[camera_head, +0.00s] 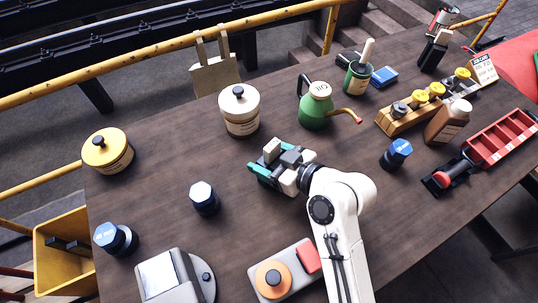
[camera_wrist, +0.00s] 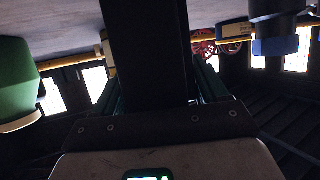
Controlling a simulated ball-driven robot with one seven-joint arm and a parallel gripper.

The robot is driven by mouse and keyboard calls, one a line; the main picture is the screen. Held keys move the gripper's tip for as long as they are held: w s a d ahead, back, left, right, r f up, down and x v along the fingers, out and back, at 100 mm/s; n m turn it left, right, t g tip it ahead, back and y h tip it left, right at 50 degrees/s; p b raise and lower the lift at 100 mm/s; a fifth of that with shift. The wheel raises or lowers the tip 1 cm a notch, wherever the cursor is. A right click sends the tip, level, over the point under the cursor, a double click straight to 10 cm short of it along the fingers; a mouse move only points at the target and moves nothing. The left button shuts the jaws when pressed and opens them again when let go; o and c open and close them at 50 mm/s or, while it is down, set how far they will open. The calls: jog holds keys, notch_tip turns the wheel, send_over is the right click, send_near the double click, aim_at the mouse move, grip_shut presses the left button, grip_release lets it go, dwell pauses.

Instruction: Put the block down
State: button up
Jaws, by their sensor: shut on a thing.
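My gripper (camera_head: 268,164) has teal fingers and hangs over the middle of the wooden table (camera_head: 250,205). It is shut on a block (camera_head: 271,148), whose pale top shows between the fingers in the head view. In the wrist view the held block (camera_wrist: 150,45) is a dark, backlit shape in the middle, with the fingers on both sides. The wrist picture is upside down, with the table surface along its top. The block's lower end is hidden in the head view, and I cannot tell whether it touches the table.
A cream pot (camera_head: 241,118) stands behind my gripper and a green oil can (camera_head: 315,112) behind it to the right. A grey box with an orange button (camera_head: 272,279) is in front.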

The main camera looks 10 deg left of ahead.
jog(key=shift+f, duration=0.15)
jog(key=o, duration=1.6)
jog(key=shift+f, duration=0.1)
jog(key=shift+c, duration=0.2)
jog(key=b+v, duration=0.1)
jog(key=v, duration=1.1)
jog(key=shift+b, duration=0.4)
